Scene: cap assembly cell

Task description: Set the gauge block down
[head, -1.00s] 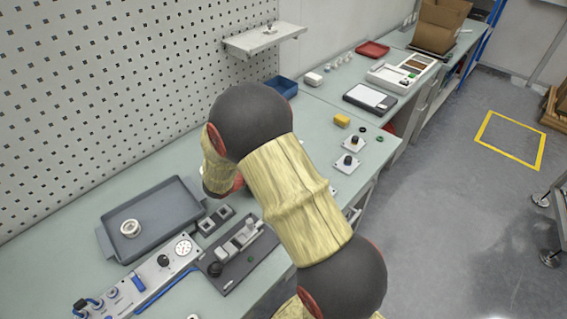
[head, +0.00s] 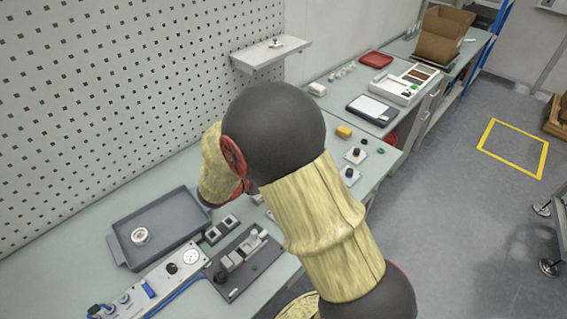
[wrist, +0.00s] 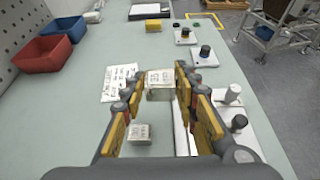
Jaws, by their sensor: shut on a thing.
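In the wrist view my gripper (wrist: 160,72) is shut on a small pale block with markings on top, the gauge block (wrist: 160,94), held between its two yellow-padded fingers. Whether the block touches the bench below cannot be told. A second small pale block (wrist: 140,133) lies on the bench nearer the camera, between the finger bases. A white card with writing (wrist: 118,83) lies just left of the fingers. In the head view my arm hides the gripper and the held block.
A red bin (wrist: 45,55) and a blue bin (wrist: 64,28) stand at the left. White plates with black knobs (wrist: 203,54) line the right side. A yellow block (head: 344,131) is farther along the bench. A grey tray (head: 180,212) holds a white ring. Bench left of the card is clear.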

